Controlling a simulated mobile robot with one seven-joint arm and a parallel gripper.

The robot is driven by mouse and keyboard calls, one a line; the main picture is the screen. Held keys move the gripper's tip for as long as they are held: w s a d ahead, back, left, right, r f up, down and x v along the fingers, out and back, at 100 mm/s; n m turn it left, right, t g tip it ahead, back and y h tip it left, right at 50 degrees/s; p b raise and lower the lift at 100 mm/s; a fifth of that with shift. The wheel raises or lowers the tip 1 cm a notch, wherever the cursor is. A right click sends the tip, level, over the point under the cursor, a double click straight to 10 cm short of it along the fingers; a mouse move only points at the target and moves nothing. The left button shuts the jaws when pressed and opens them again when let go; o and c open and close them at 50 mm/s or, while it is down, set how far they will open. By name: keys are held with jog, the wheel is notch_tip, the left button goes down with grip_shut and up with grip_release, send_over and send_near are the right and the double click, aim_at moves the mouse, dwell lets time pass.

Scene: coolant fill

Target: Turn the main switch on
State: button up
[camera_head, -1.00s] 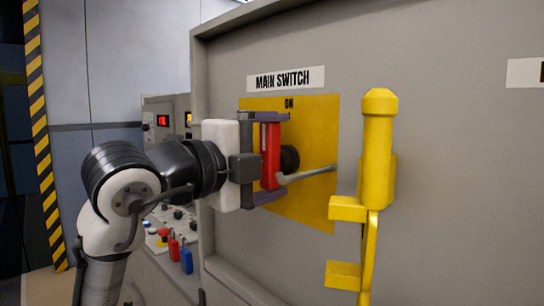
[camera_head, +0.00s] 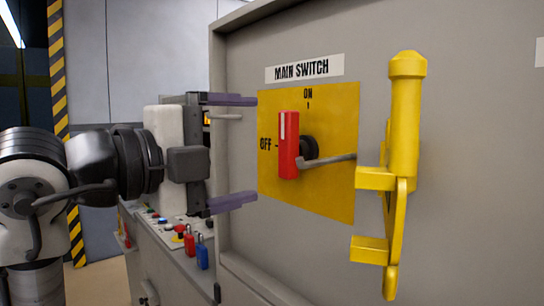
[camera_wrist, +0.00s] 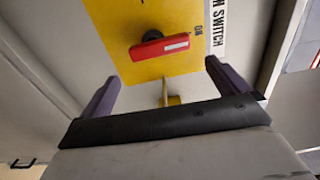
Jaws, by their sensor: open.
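The main switch has a red handle (camera_head: 288,145) on a dark hub (camera_head: 310,147), mounted on a yellow plate (camera_head: 335,190). The handle stands upright, its white stripe at the top, on the side of the ON mark (camera_head: 308,97). The OFF mark (camera_head: 265,145) is to its left. In the wrist view the red handle (camera_wrist: 150,48) lies crosswise, its white stripe towards ON. My gripper (camera_head: 250,150) is open and empty, left of the handle and apart from it. Its two purple fingers point at the panel, one high and one low.
A yellow post-like fitting (camera_head: 404,130) stands out from the panel right of the switch, with a grey rod (camera_head: 330,160) between it and the hub. A control console (camera_head: 165,235) with red and blue padlocks is at lower left. Free room lies before the plate.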

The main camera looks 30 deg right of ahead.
jog(key=shift+s+a, duration=0.2)
jog(key=shift+a, duration=0.9)
jog(key=shift+s+a, duration=0.15)
jog(key=shift+a, duration=0.95)
